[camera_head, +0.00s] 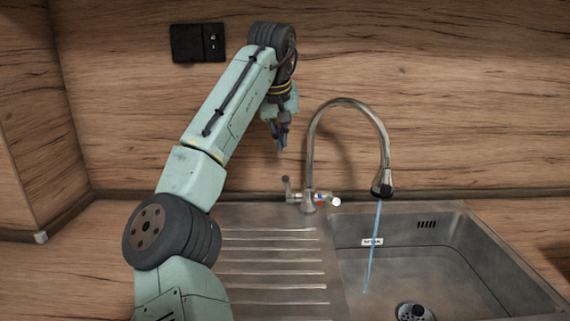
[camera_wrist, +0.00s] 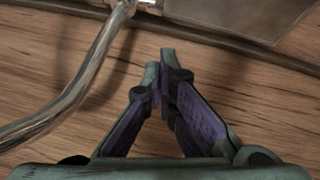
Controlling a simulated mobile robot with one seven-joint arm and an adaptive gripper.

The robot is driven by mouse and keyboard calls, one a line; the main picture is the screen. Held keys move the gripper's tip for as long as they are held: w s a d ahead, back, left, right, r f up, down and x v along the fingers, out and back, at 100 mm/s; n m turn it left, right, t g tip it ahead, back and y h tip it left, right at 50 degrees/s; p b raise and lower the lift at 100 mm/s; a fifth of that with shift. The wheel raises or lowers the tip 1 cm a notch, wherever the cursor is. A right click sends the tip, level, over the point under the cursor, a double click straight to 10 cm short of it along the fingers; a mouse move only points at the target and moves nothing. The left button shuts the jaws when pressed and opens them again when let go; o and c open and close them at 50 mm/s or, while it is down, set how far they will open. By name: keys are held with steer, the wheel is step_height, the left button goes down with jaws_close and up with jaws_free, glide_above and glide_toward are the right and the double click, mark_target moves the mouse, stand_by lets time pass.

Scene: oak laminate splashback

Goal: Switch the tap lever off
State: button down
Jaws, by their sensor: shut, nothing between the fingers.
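The metal tap (camera_head: 312,150) has a tall curved spout over the sink, and a blue stream of water (camera_head: 373,245) runs from its head. A small upright lever (camera_head: 287,188) stands at the left of the tap base, with a red and blue mark and a white-ended stub on the right side. My gripper (camera_head: 279,150) is shut and empty, pointing down above and slightly left of the lever, apart from it. In the wrist view my fingertips (camera_wrist: 160,58) meet, and the tap's pipe (camera_wrist: 100,55) passes to their left. The lever cannot be made out clearly there.
The steel sink basin (camera_head: 440,235) is at the right, with a drain (camera_head: 413,311) and a ribbed draining board (camera_head: 275,260) at its left. The wood splashback (camera_head: 460,80) is close behind my gripper. A black wall socket (camera_head: 198,43) is at the upper left.

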mark_target(290, 188)
steer(key=shift+s+d+f+p, duration=0.15)
steer(key=shift+d+f, duration=0.05)
steer(key=shift+f, duration=0.9)
steer(key=shift+s+d+f+p, duration=0.1)
steer(key=shift+s+d+f, duration=0.1)
steer(key=shift+f, duration=0.85)
steer(key=shift+s+d+f+p, duration=0.15)
steer(key=shift+d+f, duration=0.05)
steer(key=shift+f, duration=0.9)
